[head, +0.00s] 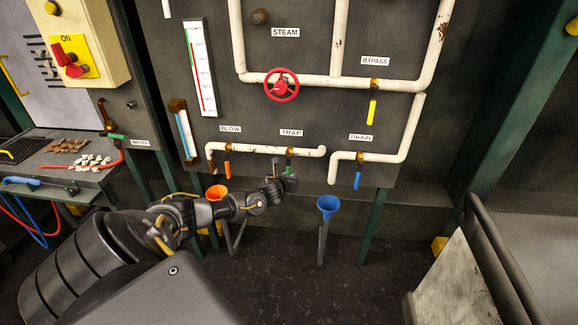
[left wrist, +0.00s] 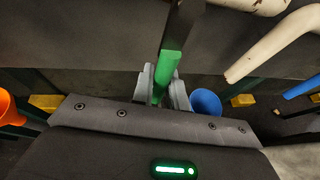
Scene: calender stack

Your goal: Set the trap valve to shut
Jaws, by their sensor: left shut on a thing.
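The trap valve (head: 289,155) sits on the white pipe under the TRAP label (head: 291,133). Its green handle points down from the pipe, and its lower end is at my left gripper (head: 284,180). In the left wrist view the green handle (left wrist: 169,68) runs down between the two grey fingers of my left gripper (left wrist: 160,88), which is shut on it. The exact angle of the handle is hard to tell in the head view because the gripper covers its lower part. My right gripper is not in view.
The orange blow handle (head: 228,172) hangs left of the trap valve; the blue drain handle (head: 357,180) hangs right. An orange funnel (head: 216,193) and a blue funnel (head: 328,205) stand below. A red wheel (head: 281,86) and yellow bypass handle (head: 373,110) are above.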

